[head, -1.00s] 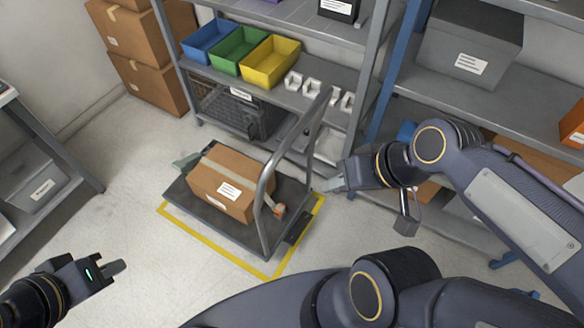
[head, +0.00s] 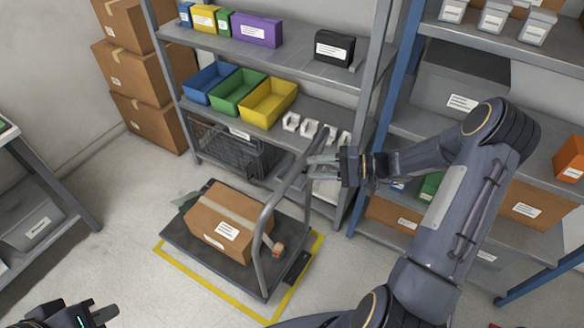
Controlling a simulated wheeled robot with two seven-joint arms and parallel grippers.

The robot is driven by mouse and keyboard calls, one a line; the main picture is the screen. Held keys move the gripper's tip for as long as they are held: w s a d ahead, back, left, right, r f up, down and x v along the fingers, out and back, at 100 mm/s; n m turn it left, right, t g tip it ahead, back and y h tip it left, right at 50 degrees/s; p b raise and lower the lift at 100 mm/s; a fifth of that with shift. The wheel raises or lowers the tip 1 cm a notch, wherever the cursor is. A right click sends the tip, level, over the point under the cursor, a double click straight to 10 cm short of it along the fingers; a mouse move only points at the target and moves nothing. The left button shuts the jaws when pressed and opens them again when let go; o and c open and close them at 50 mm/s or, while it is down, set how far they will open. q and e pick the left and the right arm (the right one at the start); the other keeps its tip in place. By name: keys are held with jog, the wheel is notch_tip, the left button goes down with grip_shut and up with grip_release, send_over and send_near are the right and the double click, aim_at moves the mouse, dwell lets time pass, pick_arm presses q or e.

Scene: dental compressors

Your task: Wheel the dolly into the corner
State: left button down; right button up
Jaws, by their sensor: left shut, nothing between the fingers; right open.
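The dolly (head: 180,238) is a dark flat platform with a grey tubular handle (head: 264,222) rising at its right end. It stands within a yellow floor outline (head: 211,289). A brown cardboard box (head: 220,228) with white labels lies on it, and a small orange item (head: 278,250) sits by the handle. My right gripper (head: 322,167) is open near the top of the handle, its fingers pointing left at the bar; I cannot tell whether they touch it. My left gripper (head: 104,315) is shut and empty at the bottom left, partly cut off by the frame, away from the dolly.
Brown boxes (head: 140,72) are stacked in the back left corner. A grey shelf unit (head: 310,68) with coloured bins stands behind the dolly, and another shelf (head: 545,245) is at right. A shelf (head: 50,165) stands at left. Floor left of the dolly (head: 125,225) is clear.

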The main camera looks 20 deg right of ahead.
jog(key=p+x, duration=0.1)
jog(key=x, duration=0.6)
jog(key=shift+a, duration=0.3)
grip_shut()
